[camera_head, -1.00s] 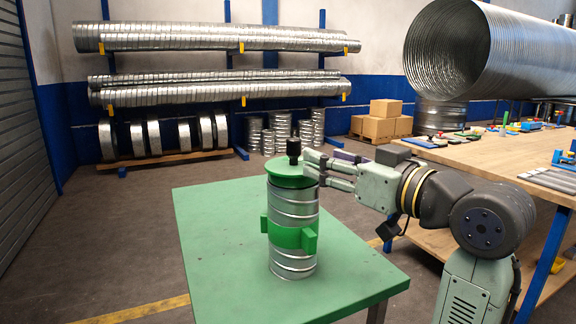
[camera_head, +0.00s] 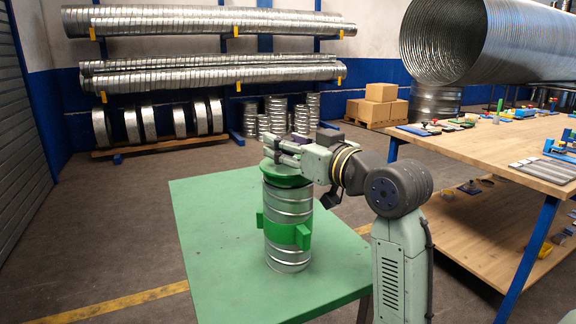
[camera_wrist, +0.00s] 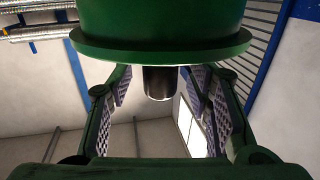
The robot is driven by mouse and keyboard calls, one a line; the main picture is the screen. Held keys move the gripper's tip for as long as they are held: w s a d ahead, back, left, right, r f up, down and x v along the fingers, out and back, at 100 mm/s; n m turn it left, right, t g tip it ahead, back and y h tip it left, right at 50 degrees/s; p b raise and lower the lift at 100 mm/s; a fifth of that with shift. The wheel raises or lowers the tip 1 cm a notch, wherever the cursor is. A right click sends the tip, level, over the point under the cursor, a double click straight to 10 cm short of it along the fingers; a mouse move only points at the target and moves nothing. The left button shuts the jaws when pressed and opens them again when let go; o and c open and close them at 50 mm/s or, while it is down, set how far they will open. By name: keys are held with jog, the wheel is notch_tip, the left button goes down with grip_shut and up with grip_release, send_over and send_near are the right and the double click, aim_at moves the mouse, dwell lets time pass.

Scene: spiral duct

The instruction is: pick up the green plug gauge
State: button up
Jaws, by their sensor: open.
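The green plug gauge (camera_head: 287,180) sits as a flanged green disc on top of an upright metal duct piece (camera_head: 288,208). That duct piece stands on the green table (camera_head: 215,235), with a green clamp band around its middle. In the wrist view the gauge (camera_wrist: 160,48) fills the top, and its short black handle (camera_wrist: 158,84) points down in the picture. My gripper (camera_head: 272,149) is at the gauge's top, and its fingers cover the handle in the head view. In the wrist view my gripper (camera_wrist: 157,92) is open, with one padded finger on each side of the handle and gaps visible.
A wooden workbench (camera_head: 480,150) with small tools stands at the right, a large spiral duct (camera_head: 450,45) above it. Racks of metal ducts (camera_head: 210,70) and cardboard boxes (camera_head: 380,105) are at the back. The green table around the duct piece is clear.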

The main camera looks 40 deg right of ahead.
jog(key=shift+c, duration=0.3)
grip_shut()
dwell(0.6)
